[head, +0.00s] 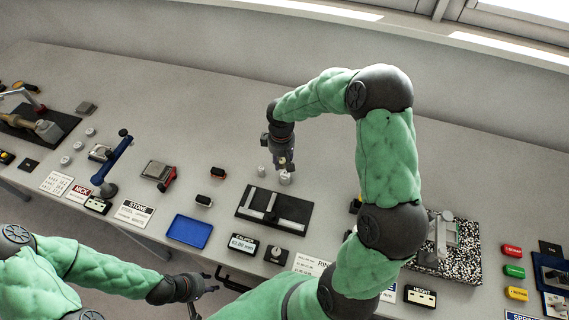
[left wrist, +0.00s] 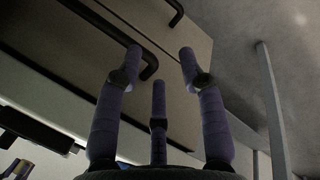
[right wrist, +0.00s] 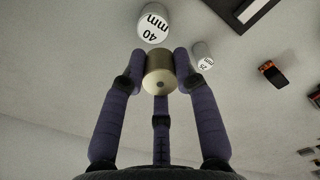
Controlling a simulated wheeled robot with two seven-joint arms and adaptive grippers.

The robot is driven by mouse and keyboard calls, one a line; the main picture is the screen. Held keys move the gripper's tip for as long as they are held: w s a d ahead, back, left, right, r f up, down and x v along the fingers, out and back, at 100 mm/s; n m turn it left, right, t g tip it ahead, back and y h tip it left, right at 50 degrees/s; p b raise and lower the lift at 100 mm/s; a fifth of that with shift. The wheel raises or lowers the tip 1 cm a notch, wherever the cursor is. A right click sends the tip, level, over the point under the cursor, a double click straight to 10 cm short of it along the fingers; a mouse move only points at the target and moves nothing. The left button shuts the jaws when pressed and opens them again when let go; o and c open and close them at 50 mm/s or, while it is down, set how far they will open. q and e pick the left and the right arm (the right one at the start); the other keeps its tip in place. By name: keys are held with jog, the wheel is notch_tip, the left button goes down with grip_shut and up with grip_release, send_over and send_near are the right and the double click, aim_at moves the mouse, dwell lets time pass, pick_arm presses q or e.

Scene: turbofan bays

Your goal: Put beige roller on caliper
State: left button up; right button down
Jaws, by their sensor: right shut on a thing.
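A beige roller (right wrist: 160,76) is between the fingertips of my right gripper (right wrist: 160,68) in the right wrist view, its end face with a small centre hole toward the camera. In the head view my right gripper (head: 283,163) points down above the grey table, behind the caliper. The caliper (head: 273,210), silver on a black board, lies flat at the table's middle; nothing is seen between its jaws. My left gripper (head: 205,286) is low, near the table's front edge; the left wrist view shows its fingers (left wrist: 160,72) spread and empty.
White cylinders marked 40 mm (right wrist: 153,22) and 25 mm (right wrist: 202,55) stand near my right gripper. A blue tray (head: 190,231) and a CALIPER display (head: 243,244) lie near the front. A speckled granite plate (head: 462,255) is at the right. The table behind is clear.

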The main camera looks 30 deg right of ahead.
aim_at(285, 160)
jog(key=w+d+f, duration=0.2)
jog(key=f, duration=0.1)
jog(key=d+f, duration=0.1)
jog(key=f, duration=0.1)
jog(key=shift+w+d+f, duration=0.1)
jog(key=shift+w+f, duration=0.1)
jog(key=shift+w, duration=0.2)
jog(key=shift+w+f+b, duration=0.1)
jog(key=shift+f+b, duration=0.35)
jog(key=shift+f, duration=1.15)
jog(key=shift+f, duration=0.2)
jog(key=c, duration=0.9)
grip_release()
jog(key=shift+c, duration=0.2)
jog(key=shift+r, duration=0.1)
